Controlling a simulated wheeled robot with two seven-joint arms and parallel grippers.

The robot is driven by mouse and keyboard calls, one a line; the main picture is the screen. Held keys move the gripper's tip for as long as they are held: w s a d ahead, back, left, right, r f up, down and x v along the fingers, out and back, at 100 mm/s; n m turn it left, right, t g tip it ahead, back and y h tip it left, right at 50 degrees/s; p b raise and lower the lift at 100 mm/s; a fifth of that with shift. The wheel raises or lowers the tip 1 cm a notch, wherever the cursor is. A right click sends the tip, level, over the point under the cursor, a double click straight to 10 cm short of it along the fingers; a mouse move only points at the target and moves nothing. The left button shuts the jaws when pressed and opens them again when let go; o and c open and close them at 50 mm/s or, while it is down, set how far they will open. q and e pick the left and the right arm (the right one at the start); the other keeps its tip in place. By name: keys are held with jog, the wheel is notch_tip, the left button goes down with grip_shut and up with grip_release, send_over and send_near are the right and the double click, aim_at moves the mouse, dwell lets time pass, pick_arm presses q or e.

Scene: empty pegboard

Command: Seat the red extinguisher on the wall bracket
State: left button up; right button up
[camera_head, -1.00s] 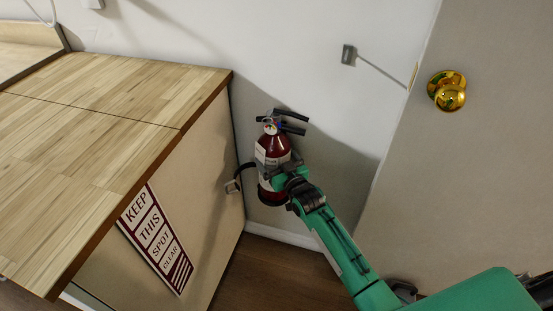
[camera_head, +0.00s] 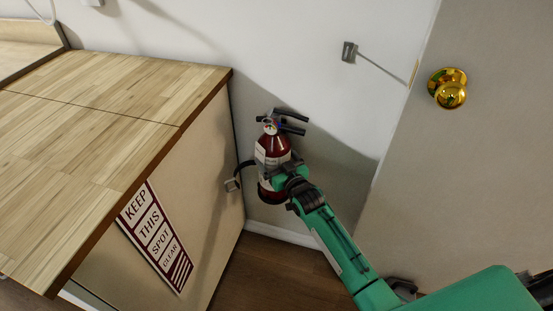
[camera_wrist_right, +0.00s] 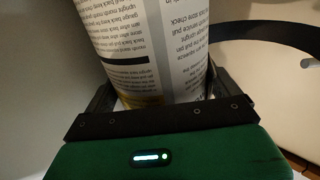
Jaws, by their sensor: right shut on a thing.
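The red extinguisher (camera_head: 272,152) with a white label and black handles hangs upright in the corner between the wooden-topped cabinet and the wall. My right gripper (camera_head: 278,178) is shut around its body from the near right side. In the right wrist view the labelled cylinder (camera_wrist_right: 145,50) sits between the fingers. Its black hose (camera_head: 245,165) curves left toward a small pale metal piece (camera_head: 232,185) by the cabinet side; I cannot tell if this is the bracket. A small grey fitting (camera_head: 349,52) with a thin rod is on the wall, up and right, apart from the extinguisher. My left gripper is not in view.
The cabinet (camera_head: 190,160), with a "keep this spot clear" sign (camera_head: 157,237), stands close on the left. A door with a brass knob (camera_head: 448,88) is on the right. Bare wall (camera_head: 270,60) lies above the extinguisher, and wood floor (camera_head: 275,272) below.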

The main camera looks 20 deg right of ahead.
jog(key=shift+w+r, duration=0.1)
jog(key=shift+r, duration=0.25)
jog(key=o, duration=1.7)
jog(key=shift+f, duration=0.6)
jog(key=shift+r, duration=0.15)
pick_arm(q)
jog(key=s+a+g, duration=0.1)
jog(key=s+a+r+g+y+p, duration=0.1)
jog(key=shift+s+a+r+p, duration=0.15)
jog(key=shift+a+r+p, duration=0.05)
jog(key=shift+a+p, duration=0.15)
pick_arm(e)
jog(key=s, duration=0.4)
jog(key=s+d, duration=0.1)
jog(key=s, duration=0.4)
jog(key=s+d, duration=0.1)
jog(key=s, duration=0.3)
jog(key=shift+s+d+r, duration=0.25)
jog(key=shift+s+r, duration=0.05)
jog(key=shift+s, duration=0.05)
jog(key=shift+s, duration=0.1)
